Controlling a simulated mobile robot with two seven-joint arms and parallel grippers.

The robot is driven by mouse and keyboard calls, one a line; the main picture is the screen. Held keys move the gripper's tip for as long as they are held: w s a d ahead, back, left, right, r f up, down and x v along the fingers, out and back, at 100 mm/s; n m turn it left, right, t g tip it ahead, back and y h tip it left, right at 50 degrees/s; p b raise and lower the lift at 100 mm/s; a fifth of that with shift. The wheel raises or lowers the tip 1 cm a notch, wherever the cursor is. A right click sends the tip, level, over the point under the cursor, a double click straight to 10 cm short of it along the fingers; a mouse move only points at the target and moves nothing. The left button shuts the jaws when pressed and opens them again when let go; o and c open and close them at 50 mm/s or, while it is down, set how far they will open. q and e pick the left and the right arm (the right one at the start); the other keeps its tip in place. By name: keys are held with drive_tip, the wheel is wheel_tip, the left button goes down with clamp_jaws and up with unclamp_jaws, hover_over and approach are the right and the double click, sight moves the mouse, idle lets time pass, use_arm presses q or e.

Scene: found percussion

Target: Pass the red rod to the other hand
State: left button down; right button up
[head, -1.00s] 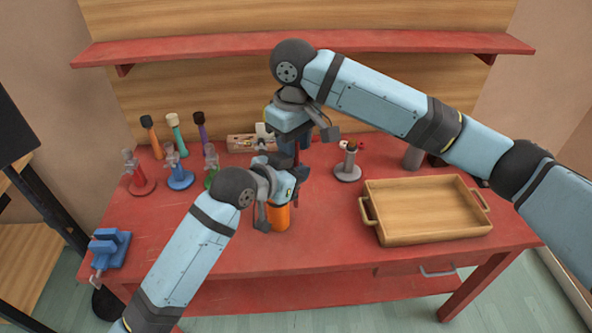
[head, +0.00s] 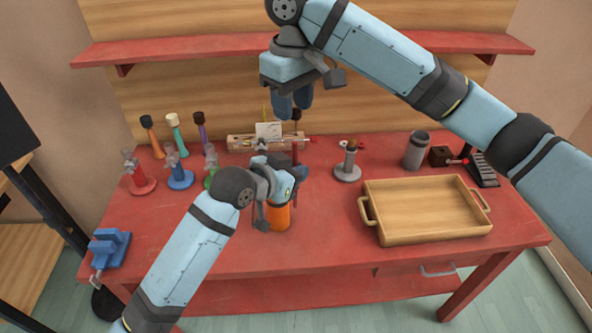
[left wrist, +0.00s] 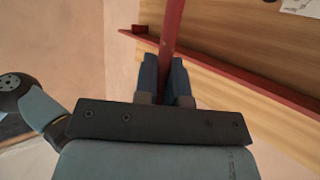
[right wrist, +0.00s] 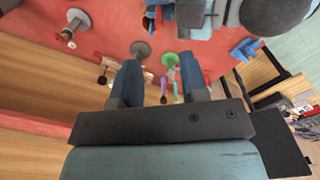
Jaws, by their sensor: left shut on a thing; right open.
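The red rod (head: 295,152) stands roughly upright in my left gripper (head: 296,172), with a dark tip at its top. In the left wrist view the rod (left wrist: 172,30) runs up from between the two blue fingers (left wrist: 167,80), which are shut on it. My right gripper (head: 292,104) is above the rod in the head view, apart from the left gripper. In the right wrist view its two fingers (right wrist: 158,82) are spread, with nothing held between them. The rod's lower part is hidden behind my left gripper.
An orange cylinder (head: 278,217) stands just below my left gripper. A wooden tray (head: 425,209) is at the right. Several coloured stands and mallets are at the left, with a blue vise (head: 110,247) at the corner. A grey stand (head: 347,170) holds a brown-topped piece.

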drive_tip(key=w+d+f+m+t+y, duration=0.1)
drive_tip(key=w+d+f+t+y, duration=0.25)
drive_tip(key=f, duration=0.65)
drive_tip(key=w+d+f+m+t+y, duration=0.1)
drive_tip(key=w+d+f+t+y, duration=0.2)
drive_tip(key=f, duration=0.6)
drive_tip(key=s+d+f+m+t, duration=0.1)
drive_tip(key=s+f, duration=0.3)
drive_tip(key=f, duration=0.3)
drive_tip(key=s+f+t, duration=0.1)
drive_tip(key=s+f, duration=0.3)
drive_tip(key=f, duration=0.3)
drive_tip(key=s+d+f+h, duration=0.1)
drive_tip(key=s+d+f, duration=0.1)
drive_tip(key=s, duration=0.6)
drive_tip(key=s+d+f+m+t+h, duration=0.1)
drive_tip(key=s+d+f, duration=0.2)
drive_tip(key=s+f, duration=0.2)
drive_tip(key=s+d+f+m+t+h, duration=0.1)
drive_tip(key=s+d+f, duration=0.2)
drive_tip(key=s, duration=0.8)
drive_tip(key=shift+s+d+f, duration=0.25)
drive_tip(key=shift+s+f, duration=0.1)
drive_tip(key=shift+f, duration=0.4)
drive_tip(key=shift+t, duration=0.25)
